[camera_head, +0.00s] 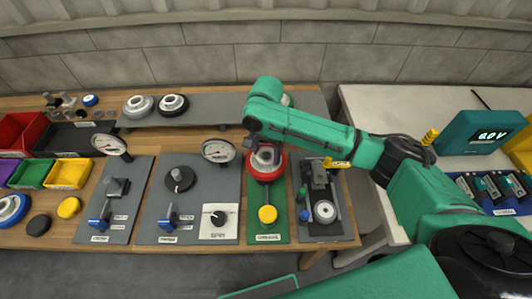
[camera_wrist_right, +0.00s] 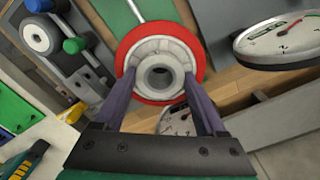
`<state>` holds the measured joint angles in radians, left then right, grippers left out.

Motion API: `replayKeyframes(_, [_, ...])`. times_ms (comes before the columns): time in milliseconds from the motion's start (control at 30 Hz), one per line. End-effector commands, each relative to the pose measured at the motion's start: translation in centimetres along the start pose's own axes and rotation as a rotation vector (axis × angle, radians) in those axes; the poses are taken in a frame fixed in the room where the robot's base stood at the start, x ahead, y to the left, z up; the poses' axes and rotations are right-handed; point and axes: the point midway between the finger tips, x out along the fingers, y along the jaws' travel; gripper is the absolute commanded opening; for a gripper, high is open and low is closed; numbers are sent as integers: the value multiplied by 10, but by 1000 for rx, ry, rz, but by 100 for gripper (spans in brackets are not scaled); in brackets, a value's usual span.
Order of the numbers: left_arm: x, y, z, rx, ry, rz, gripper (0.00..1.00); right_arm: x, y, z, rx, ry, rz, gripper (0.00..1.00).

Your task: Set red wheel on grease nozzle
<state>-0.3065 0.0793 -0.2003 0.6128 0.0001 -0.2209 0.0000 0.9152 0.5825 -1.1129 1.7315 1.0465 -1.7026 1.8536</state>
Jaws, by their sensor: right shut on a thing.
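The red wheel (camera_head: 266,176) is in my right gripper (camera_head: 265,152), above the upper part of the green panel (camera_head: 281,228) labelled GREASE. In the right wrist view the red wheel (camera_wrist_right: 197,50) shows a red rim and a pale grey hub with a dark centre hole. The fingers of my right gripper (camera_wrist_right: 160,78) are shut on the hub from both sides. A yellow knob (camera_head: 267,214) sits lower on that panel. My left gripper is not in view.
A grey panel with a lever and roller (camera_head: 323,211) is close on the right. Two wheels (camera_head: 173,104) (camera_head: 138,106) lie on the rear shelf.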

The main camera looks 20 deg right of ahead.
Motion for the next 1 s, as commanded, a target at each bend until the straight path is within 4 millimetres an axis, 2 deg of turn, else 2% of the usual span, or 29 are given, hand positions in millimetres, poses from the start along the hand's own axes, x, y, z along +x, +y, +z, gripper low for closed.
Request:
replayKeyframes(33, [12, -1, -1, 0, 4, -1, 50, 9, 0, 0, 0, 1, -2, 0])
replayKeyframes(133, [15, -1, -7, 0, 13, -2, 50, 11, 0, 0, 0, 1, -2, 0])
replayKeyframes(1000, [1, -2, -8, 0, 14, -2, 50, 12, -1, 0, -1, 1, -2, 0])
